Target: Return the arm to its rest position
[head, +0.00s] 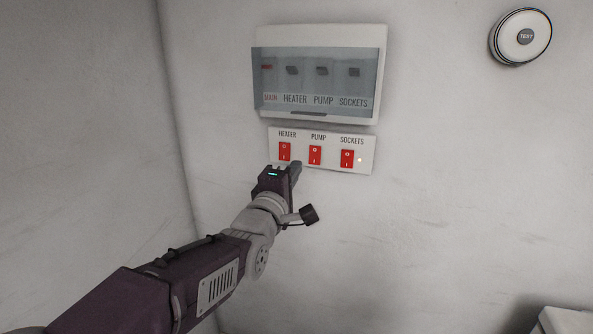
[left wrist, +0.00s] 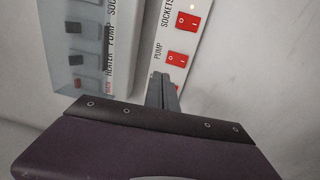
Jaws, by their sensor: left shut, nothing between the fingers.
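My left gripper (head: 289,168) is shut and empty, just below the white switch panel (head: 330,166) on the wall. The panel has red rocker switches: heater (head: 285,151), pump (head: 315,155) and sockets (head: 347,158). A small light glows beside the sockets switch. I cannot tell whether the fingertips touch the panel. My right gripper is in neither view.
A breaker box (head: 318,32) with a clear cover hangs directly above the panel. A round white device marked TEST (head: 525,37) is on the wall at the upper right. A pale box-like object (head: 565,320) shows at the lower right. The wall between is bare.

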